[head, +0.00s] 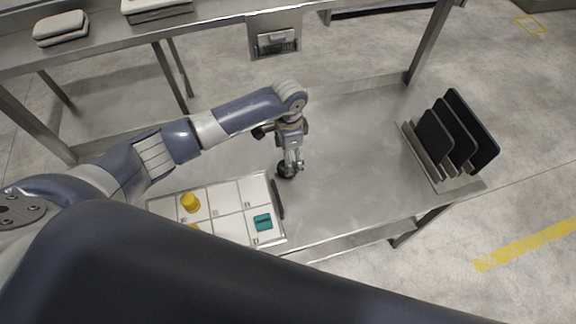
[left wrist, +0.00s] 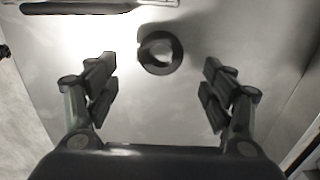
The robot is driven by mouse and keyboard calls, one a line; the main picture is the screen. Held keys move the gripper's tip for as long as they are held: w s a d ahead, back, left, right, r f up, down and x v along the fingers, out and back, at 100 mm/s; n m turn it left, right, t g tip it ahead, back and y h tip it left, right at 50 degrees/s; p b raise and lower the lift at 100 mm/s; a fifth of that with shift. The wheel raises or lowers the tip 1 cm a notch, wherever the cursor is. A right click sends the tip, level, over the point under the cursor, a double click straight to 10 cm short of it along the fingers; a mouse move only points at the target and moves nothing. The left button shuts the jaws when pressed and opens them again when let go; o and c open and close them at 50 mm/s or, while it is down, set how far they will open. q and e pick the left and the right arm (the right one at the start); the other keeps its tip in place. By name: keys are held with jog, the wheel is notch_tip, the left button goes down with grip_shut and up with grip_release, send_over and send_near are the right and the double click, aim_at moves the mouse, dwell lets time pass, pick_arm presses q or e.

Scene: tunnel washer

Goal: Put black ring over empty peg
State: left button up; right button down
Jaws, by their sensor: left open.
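A black ring (left wrist: 162,70) lies flat on the bare metal table top, seen from above in the left wrist view. In the head view the ring (head: 284,173) shows as a small dark shape right under my left gripper (head: 293,165). The left gripper is open and points down; its fingers (left wrist: 160,95) stand to either side in the wrist view, with the ring ahead between them and nothing held. I cannot make out an empty peg in either view. My right gripper is not in view.
A white compartment tray (head: 228,211) holds a yellow piece (head: 190,203) and a teal block (head: 263,222). A dark bar (head: 277,200) runs along its right edge. A rack with several black plates (head: 452,132) stands at the table's right end. The middle of the table is clear.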

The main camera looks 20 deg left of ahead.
pick_arm(q)
jog(key=shift+a+f, duration=0.15)
jog(key=shift+f, duration=0.05)
notch_tip(320, 180, down, 4)
jog(key=shift+s+r+p, duration=0.1)
jog(key=shift+p, duration=0.7)
jog(key=shift+f, duration=0.6)
jog(key=c, duration=1.2)
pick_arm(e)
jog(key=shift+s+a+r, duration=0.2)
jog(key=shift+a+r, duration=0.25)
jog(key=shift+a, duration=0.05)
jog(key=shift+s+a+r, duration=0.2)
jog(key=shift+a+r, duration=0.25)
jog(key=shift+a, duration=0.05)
pick_arm(q)
jog(key=shift+r, duration=0.1)
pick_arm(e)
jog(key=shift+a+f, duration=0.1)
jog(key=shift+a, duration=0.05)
